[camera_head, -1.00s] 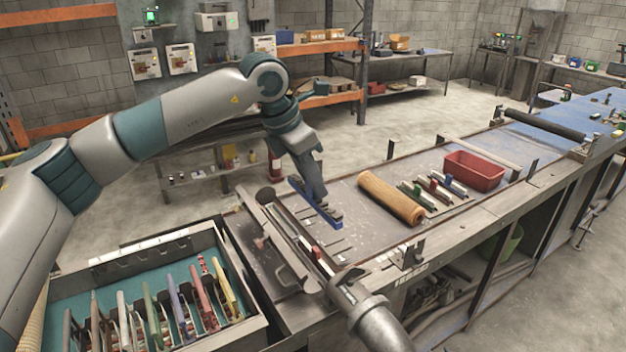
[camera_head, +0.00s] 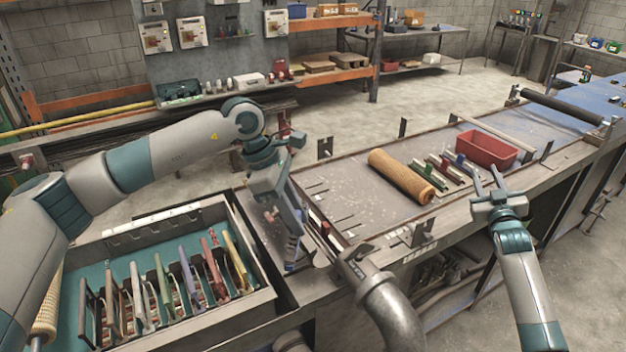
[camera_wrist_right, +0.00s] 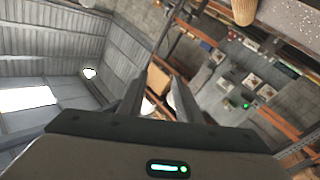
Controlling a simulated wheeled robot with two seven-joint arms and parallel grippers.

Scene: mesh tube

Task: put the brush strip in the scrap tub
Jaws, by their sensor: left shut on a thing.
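My left gripper (camera_head: 293,240) is over the near-left end of the bench, pointing down, shut on a narrow strip with a blue end (camera_head: 291,266). The gripper and arm hide most of this strip, and its bristles cannot be made out. A red tub (camera_head: 486,151) stands on the bench at the right, beyond several small coloured bars (camera_head: 443,169). My right gripper (camera_head: 487,180) is open and empty, in front of the red tub in the head view. Its spread fingers also show in the right wrist view (camera_wrist_right: 155,100).
A tan roll (camera_head: 400,176) lies on the bench left of the bars. A teal-lined tray (camera_head: 262,296) with several coloured upright pieces stands at lower left. A grey pipe (camera_head: 385,300) rises at the front.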

